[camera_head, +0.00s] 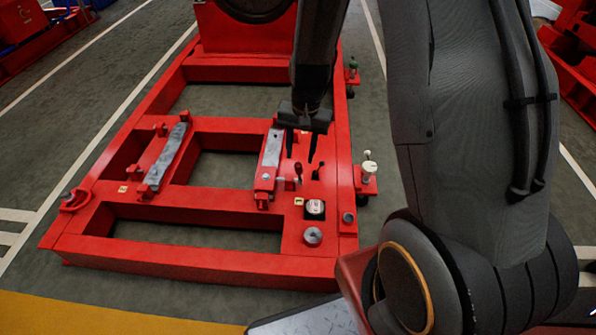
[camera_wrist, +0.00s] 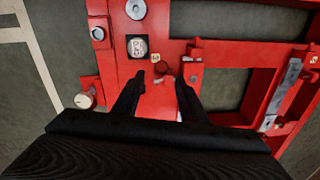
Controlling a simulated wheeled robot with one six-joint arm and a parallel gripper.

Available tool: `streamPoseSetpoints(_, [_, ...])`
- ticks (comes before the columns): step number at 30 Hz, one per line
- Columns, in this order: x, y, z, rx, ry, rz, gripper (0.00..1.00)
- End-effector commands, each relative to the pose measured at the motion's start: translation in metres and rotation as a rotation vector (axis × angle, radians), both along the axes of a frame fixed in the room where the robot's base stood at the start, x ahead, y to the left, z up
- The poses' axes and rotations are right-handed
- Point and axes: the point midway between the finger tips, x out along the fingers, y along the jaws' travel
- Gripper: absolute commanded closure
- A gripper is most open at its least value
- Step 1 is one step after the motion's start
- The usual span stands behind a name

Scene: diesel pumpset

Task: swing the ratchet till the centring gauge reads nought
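The gauge is probably the pale round dial in a dark square (camera_head: 315,208) on the right rail of the red frame (camera_head: 200,258). It also shows in the wrist view (camera_wrist: 138,46), but its reading is too small to make out. My gripper (camera_head: 301,157) points down above this area.
A silver round fitting (camera_head: 313,236) sits in front of the dial. A white-capped post (camera_head: 369,168) stands outside the right rail. Grey pads (camera_head: 166,157) lie on the frame's crosswise supports. Open floor surrounds the frame.

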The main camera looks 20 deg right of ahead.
Motion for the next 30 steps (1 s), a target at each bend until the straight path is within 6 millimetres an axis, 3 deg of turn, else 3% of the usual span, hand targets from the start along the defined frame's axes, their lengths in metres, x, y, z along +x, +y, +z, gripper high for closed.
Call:
streamPoseSetpoints(12, [0.002, 0.004, -0.061, 0.0, 0.002, 0.002, 0.61])
streamPoseSetpoints(25, [0.002, 0.005, -0.069, 0.0, 0.0, 0.002, 0.61])
streamPoseSetpoints(30, [0.002, 0.005, -0.069, 0.0, 0.001, 0.002, 0.9])
